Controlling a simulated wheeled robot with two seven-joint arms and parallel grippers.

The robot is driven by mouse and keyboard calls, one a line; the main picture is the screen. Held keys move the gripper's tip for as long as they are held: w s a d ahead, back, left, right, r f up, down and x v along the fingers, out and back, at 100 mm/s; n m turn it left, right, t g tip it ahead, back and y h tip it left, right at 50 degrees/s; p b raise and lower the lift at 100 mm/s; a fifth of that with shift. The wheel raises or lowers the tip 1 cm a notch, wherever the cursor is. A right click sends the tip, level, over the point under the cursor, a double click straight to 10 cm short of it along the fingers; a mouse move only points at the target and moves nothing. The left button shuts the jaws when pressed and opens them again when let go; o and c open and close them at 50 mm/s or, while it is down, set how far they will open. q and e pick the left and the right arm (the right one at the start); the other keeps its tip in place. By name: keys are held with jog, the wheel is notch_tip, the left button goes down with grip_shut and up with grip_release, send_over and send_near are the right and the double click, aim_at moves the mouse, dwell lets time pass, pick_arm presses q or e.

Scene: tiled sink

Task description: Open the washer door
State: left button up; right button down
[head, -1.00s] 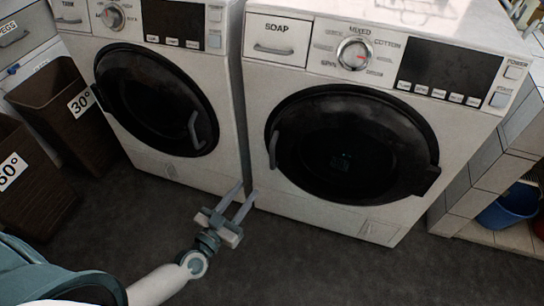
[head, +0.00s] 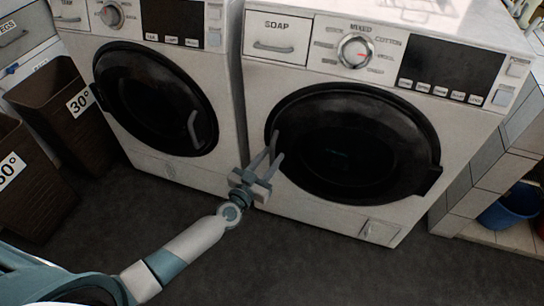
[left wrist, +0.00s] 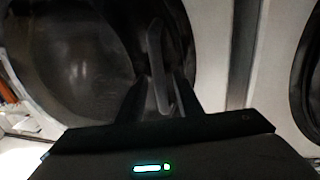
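Two white front-loading washers stand side by side, the right washer (head: 330,218) and the left washer (head: 150,165). Both round black doors look closed. The right washer's door (head: 350,150) has an upright handle (head: 274,142) at its left edge. My left gripper (head: 275,154) is open at this handle, fingers pointing up toward it. In the left wrist view the handle (left wrist: 156,50) appears between the two spread fingers (left wrist: 160,92); I cannot tell whether they touch it. My right gripper is not in view.
The left washer's door has its own handle (head: 194,130). Brown baskets (head: 62,112) stand at the left. A tiled ledge (head: 480,195) with a blue bucket (head: 508,208) is at the right. The dark floor (head: 300,270) in front is clear.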

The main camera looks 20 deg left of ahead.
pick_arm(q)
jog(key=shift+w+d, duration=0.15)
jog(key=shift+w, duration=0.35)
grip_shut()
jog(key=shift+s, duration=0.1)
